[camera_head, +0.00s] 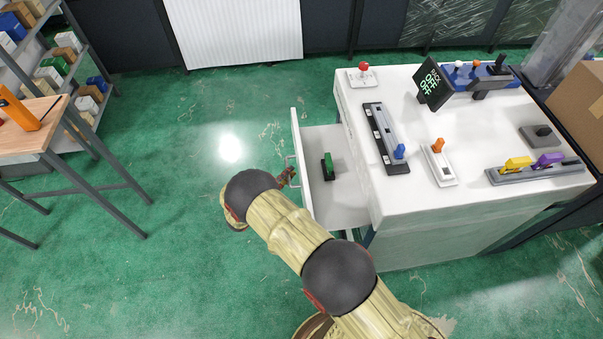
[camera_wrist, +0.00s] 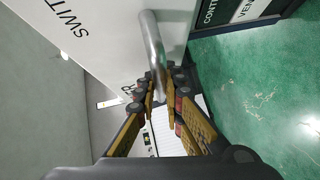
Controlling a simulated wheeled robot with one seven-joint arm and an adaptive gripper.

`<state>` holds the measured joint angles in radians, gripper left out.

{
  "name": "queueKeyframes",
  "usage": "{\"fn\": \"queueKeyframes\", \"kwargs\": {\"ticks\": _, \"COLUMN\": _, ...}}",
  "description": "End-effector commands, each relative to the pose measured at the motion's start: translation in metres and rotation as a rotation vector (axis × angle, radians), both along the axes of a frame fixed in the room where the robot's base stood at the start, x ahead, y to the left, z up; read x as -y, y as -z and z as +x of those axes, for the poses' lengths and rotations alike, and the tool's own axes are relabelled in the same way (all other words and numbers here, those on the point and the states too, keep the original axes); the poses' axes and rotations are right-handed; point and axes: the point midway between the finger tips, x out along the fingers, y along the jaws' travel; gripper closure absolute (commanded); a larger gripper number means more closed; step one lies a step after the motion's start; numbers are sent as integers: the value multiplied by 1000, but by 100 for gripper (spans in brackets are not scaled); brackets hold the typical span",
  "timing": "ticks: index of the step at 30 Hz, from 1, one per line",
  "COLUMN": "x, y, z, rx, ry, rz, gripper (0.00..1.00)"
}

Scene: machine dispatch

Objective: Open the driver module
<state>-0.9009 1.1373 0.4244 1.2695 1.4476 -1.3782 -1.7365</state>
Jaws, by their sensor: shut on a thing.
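The white drawer (camera_head: 336,205) of the white cabinet stands pulled out to the left in the head view. Its front panel also shows in the wrist view (camera_wrist: 105,50), with partly readable black lettering. My gripper (camera_head: 287,177) is at the drawer's outer face. In the wrist view, my gripper (camera_wrist: 160,95) has its fingers shut on the metal bar handle (camera_wrist: 153,45). A small green and black object (camera_head: 328,167) lies inside the drawer. Which part is the driver module, I cannot tell from the lettering.
The cabinet top (camera_head: 420,195) carries several controls: a red button (camera_head: 363,68), a blue slider (camera_head: 399,151), an orange switch (camera_head: 438,146), a display (camera_head: 433,85), and yellow and purple levers. A wooden table (camera_head: 30,125) stands at the left. Green floor is clear between.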

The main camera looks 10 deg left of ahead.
Motion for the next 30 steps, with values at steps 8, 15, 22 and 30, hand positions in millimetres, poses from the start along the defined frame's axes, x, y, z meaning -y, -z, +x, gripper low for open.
{"fn": "queueKeyframes", "kwargs": {"ticks": 8, "x": -19, "y": 2, "z": -6, "rx": -2, "ry": 0, "rz": -1, "gripper": 100}}
{"fn": "queueKeyframes", "kwargs": {"ticks": 15, "x": -22, "y": 1, "z": -7, "rx": -3, "ry": -3, "rz": 1, "gripper": 100}}
{"fn": "queueKeyframes", "kwargs": {"ticks": 22, "x": -23, "y": 1, "z": -7, "rx": -2, "ry": -4, "rz": 1, "gripper": 86}}
{"fn": "queueKeyframes", "kwargs": {"ticks": 30, "x": -21, "y": 1, "z": -6, "rx": -1, "ry": -1, "rz": 1, "gripper": 72}}
